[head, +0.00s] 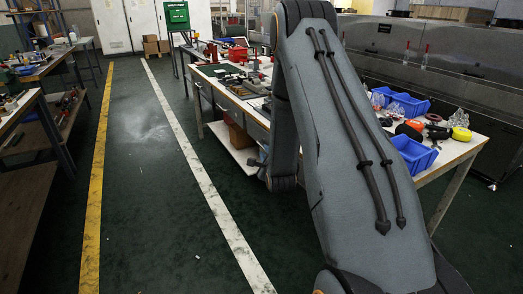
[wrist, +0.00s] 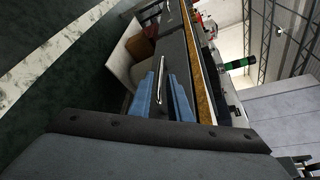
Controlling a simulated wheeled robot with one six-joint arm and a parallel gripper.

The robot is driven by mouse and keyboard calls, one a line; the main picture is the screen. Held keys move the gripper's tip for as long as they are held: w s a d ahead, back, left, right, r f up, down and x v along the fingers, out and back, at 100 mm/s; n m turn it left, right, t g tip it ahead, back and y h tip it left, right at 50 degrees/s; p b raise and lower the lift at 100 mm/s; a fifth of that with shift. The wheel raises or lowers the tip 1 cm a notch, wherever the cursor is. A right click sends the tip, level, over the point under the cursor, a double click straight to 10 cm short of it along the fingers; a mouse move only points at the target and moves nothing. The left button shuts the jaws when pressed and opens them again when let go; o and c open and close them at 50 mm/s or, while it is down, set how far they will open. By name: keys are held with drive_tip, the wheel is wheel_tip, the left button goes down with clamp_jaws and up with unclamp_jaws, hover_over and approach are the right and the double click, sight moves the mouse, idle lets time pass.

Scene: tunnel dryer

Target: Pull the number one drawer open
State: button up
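In the wrist view, which is tilted on its side, a grey drawer front (wrist: 171,38) runs beneath the worn brown bench edge. A slim silver handle (wrist: 160,80) stands out from it. The drawer looks shut; no number on it is readable. My gripper (wrist: 162,90) has two blue fingers, set apart, one on each side of the handle in the picture. I see no contact with the handle. In the head view my arm covers the gripper and part of the workbench (head: 228,98), whose visible drawer fronts (head: 229,108) look shut.
The bench top carries tools, blue bins (head: 408,104) and glassware. A lower shelf (head: 232,147) holds a brown box (head: 240,137). The floor left of the bench is clear, with a white line (head: 200,172) and a yellow line (head: 97,170). Other benches stand at far left.

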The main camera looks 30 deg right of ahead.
drive_tip(key=x, duration=0.7)
drive_tip(key=shift+w+d, duration=0.1)
drive_tip(key=shift+w, duration=0.15)
clamp_jaws()
